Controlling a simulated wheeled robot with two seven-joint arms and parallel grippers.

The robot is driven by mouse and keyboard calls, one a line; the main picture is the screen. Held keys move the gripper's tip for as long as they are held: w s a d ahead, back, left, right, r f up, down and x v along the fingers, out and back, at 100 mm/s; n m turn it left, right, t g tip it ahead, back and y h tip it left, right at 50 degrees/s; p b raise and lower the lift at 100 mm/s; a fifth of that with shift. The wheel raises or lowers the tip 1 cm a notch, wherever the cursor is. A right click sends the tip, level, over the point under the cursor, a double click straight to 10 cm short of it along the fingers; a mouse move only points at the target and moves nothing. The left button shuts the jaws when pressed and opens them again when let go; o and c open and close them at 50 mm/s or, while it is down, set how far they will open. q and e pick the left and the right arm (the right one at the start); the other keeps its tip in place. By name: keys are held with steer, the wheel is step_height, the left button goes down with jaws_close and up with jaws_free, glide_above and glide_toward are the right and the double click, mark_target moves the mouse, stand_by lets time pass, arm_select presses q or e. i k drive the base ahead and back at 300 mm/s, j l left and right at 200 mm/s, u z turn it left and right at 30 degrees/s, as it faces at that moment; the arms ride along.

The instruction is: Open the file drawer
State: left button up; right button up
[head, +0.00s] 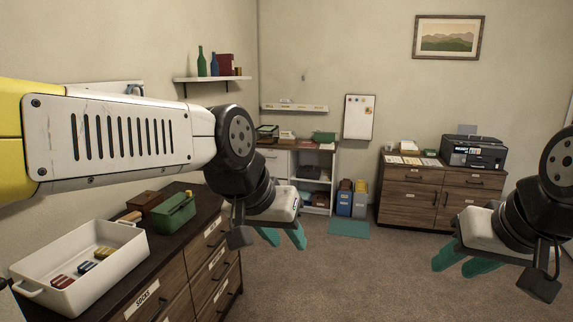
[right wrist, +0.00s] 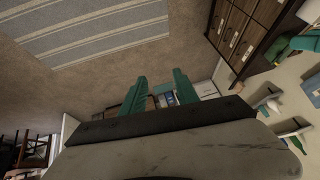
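Which drawer is the file drawer cannot be told. A wooden cabinet (head: 412,196) at the back right has shut drawers and doors with dark handles. A dark wooden chest (head: 205,262) at the left has several shut, labelled drawers; one label reads like "SOCKS". My left gripper (head: 283,237) has teal fingers apart and empty, in the air right of the chest. My right gripper (head: 460,266) is open and empty, in the air in front of the wooden cabinet and apart from it. Its spread fingers also show in the right wrist view (right wrist: 161,90).
A white tray (head: 128,262) with small coloured items and a green box (head: 174,217) stand on the chest. A printer (head: 474,153) is on the cabinet. Blue bins (head: 344,203) and a white shelf unit (head: 318,195) stand at the back. The carpet (head: 375,275) between is clear.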

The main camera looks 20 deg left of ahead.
mark_target(277, 163)
steer(key=i, duration=0.4)
steer(key=i+j+u, duration=0.15)
steer(key=i, duration=0.55)
steer(key=i+u, duration=0.1)
steer(key=i, duration=0.6)
steer(key=i+u, duration=0.15)
steer(key=i, duration=0.6)
steer(key=i+l+u, duration=0.1)
steer(key=i, duration=0.6)
steer(key=i+l+u, duration=0.15)
steer(key=i, duration=0.55)
steer(key=i+j+u, duration=0.1)
steer(key=i+u, duration=0.65)
steer(key=i+l+u, duration=0.1)
steer(key=i+u, duration=0.3)
steer(key=i+j+z, duration=0.1)
steer(key=i, duration=1)
